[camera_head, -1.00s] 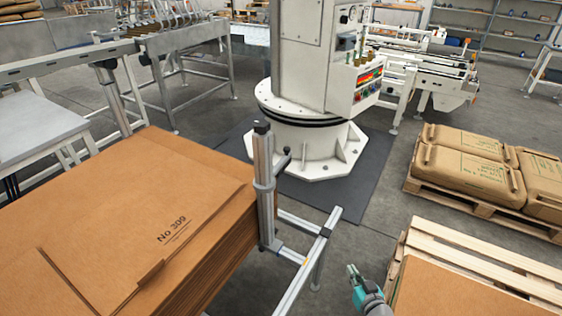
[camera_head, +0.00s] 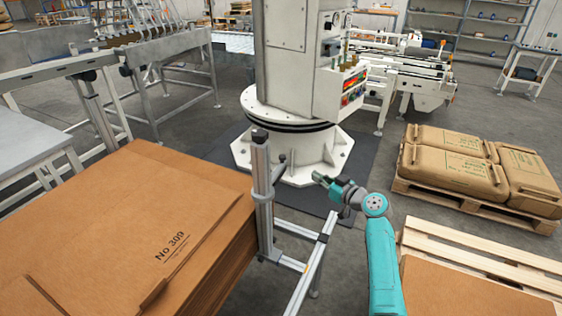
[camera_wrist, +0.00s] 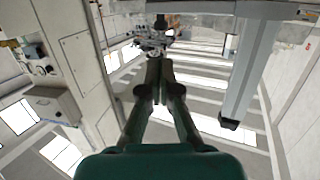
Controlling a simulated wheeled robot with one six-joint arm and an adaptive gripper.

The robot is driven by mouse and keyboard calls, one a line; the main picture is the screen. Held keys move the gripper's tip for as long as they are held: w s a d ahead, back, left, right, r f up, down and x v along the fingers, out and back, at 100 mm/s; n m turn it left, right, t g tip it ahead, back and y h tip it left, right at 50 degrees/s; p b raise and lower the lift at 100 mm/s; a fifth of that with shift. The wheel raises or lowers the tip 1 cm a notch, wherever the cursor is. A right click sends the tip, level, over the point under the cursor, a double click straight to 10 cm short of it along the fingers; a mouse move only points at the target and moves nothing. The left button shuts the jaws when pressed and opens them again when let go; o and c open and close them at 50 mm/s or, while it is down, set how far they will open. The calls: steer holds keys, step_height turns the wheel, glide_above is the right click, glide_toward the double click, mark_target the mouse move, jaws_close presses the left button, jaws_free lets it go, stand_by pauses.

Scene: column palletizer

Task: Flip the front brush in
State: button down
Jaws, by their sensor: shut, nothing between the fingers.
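My gripper (camera_head: 318,177) is shut and empty, in the air to the right of an upright metal post (camera_head: 263,190) at the corner of the brown sack stack. A small dark-ended piece (camera_head: 281,159) sticks out from this post toward my gripper; it may be the front brush, but its bristles cannot be made out. A clear gap separates my fingertips from it. In the wrist view the closed fingers (camera_wrist: 160,70) point ahead, and a grey beam with a black end (camera_wrist: 230,124) lies to their right, apart from them.
The sack stack (camera_head: 100,220) fills the lower left, with a metal frame (camera_head: 310,265) beside the post. The white palletizer column (camera_head: 290,70) stands behind. Loaded sacks (camera_head: 460,165) and a wooden pallet (camera_head: 480,260) are at right. Grey floor is free between.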

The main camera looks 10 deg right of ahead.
mark_target(285, 158)
steer(key=shift+w+a+r, duration=0.1)
steer(key=shift+w+r, duration=0.15)
steer(key=shift+r, duration=0.15)
steer(key=shift+w+a, duration=0.1)
steer(key=x, duration=1.3)
steer(key=shift+w+a+f, duration=0.1)
steer(key=shift+w+a, duration=0.1)
steer(key=shift+w, duration=0.15)
